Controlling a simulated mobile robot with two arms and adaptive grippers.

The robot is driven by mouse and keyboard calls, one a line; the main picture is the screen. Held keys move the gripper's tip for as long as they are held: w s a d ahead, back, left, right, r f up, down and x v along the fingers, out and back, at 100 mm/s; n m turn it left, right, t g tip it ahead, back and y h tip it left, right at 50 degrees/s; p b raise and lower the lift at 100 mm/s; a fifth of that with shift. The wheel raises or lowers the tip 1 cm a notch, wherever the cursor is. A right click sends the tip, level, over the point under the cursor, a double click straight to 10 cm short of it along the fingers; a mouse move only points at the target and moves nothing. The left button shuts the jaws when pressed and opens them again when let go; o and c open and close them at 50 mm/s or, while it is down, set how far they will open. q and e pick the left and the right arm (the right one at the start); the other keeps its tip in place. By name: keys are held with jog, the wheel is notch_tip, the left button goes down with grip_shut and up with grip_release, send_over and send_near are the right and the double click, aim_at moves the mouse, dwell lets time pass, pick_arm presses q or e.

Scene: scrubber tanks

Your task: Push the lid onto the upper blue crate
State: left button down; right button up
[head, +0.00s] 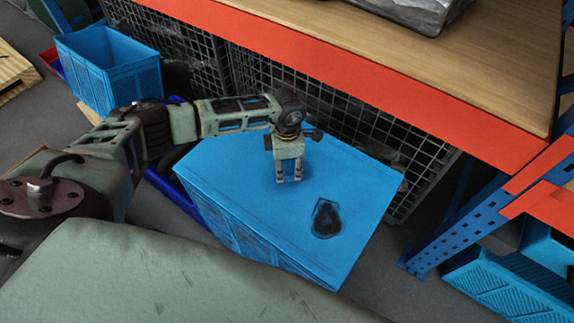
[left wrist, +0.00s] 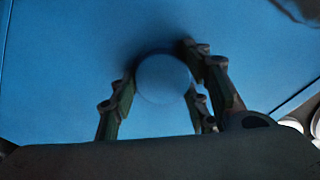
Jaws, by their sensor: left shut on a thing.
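The flat blue lid (head: 345,185) lies over the top of the large blue crate (head: 240,232), beside the shelf. The lid has a dark patch near its front right. My left gripper (head: 289,181) points down at the middle of the lid. In the left wrist view, its fingers (left wrist: 165,95) close around a round blue knob (left wrist: 163,79) on the lid (left wrist: 60,75). Whether the lid sits fully down on every side is hard to tell. The crate's far sides are hidden. My right gripper is not in view.
A wooden shelf with an orange beam (head: 360,82) and wire mesh (head: 330,115) stands behind the crate. A blue rack post (head: 455,220) is at the right. Another blue crate (head: 110,70) stands at the back left. Grey floor shows at the front right.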

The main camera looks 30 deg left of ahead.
pick_arm(q)
jog(key=shift+f, duration=0.1)
jog(key=c, duration=1.4)
grip_release()
jog(key=o, duration=0.5)
jog(key=shift+o, duration=0.5)
jog(key=shift+s+f, duration=0.1)
jog(key=o, duration=0.8)
jog(key=shift+r, duration=0.2)
jog(key=shift+r+p, duration=2.6)
jog(key=shift+r, duration=0.85)
